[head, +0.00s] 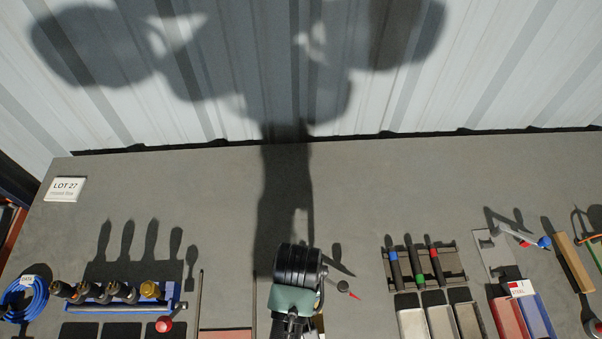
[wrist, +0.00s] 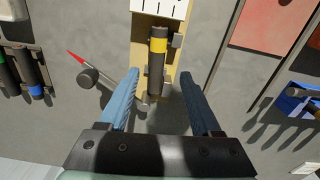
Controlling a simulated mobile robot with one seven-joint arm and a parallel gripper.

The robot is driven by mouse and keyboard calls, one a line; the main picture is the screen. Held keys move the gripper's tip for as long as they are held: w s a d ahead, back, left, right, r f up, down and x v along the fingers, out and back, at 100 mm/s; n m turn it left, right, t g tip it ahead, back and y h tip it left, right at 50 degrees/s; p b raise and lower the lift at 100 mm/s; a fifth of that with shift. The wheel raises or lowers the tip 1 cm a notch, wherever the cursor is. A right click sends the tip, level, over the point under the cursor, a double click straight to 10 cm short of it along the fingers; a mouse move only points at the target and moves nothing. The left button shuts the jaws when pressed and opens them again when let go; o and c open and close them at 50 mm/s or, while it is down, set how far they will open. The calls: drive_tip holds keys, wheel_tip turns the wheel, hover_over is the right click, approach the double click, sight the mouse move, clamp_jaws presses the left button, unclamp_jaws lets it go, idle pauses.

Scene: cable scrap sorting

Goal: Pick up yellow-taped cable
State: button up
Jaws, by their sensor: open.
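In the wrist view, a short dark cable with a band of yellow tape (wrist: 159,46) lies along a cream-coloured board (wrist: 142,32). My gripper (wrist: 158,74) is open, with its two blue fingers on either side of the cable's near part. A gap shows between the cable and each finger. I cannot tell how far the fingertips are above the board. In the head view my arm's end covers the cable, and only a sliver of the board shows beside it.
A dark round knob with a red-tipped rod (head: 343,286) lies just right of my arm. A rack with blue, green and red-banded cables (head: 452,274) stands farther right. A blue-framed holder (head: 117,306) and a blue coil (head: 24,298) are left.

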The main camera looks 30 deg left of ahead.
drive_tip(key=shift+w+d+f+p, duration=0.15)
drive_tip(key=shift+f+p, duration=0.25)
drive_tip(key=shift+f, duration=2.2)
drive_tip(key=shift+w, duration=0.1)
clamp_jaws()
